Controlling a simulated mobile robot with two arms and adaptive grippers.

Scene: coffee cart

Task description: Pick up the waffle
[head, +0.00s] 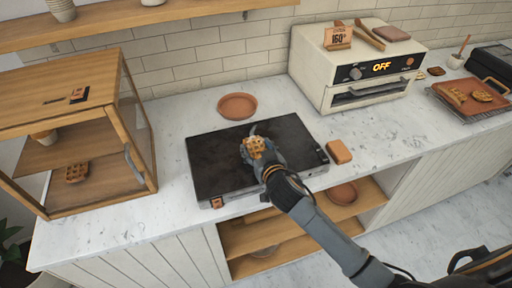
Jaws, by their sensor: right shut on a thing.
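A golden waffle (256,146) with a grid pattern is in my right gripper (258,150), over the middle of the black griddle (210,160). The gripper is shut on it and covers its lower part. I cannot tell whether the waffle touches the griddle or is just above it. A second, browner waffle (76,172) lies inside the wooden display case at the left. My left gripper is not in view.
A terracotta plate (237,106) lies behind the griddle. An orange-brown block (339,152) lies to its right. A white oven (350,75) reading OFF stands behind at right. The wooden case (65,120) stands at left. Marble counter is clear between the case and griddle.

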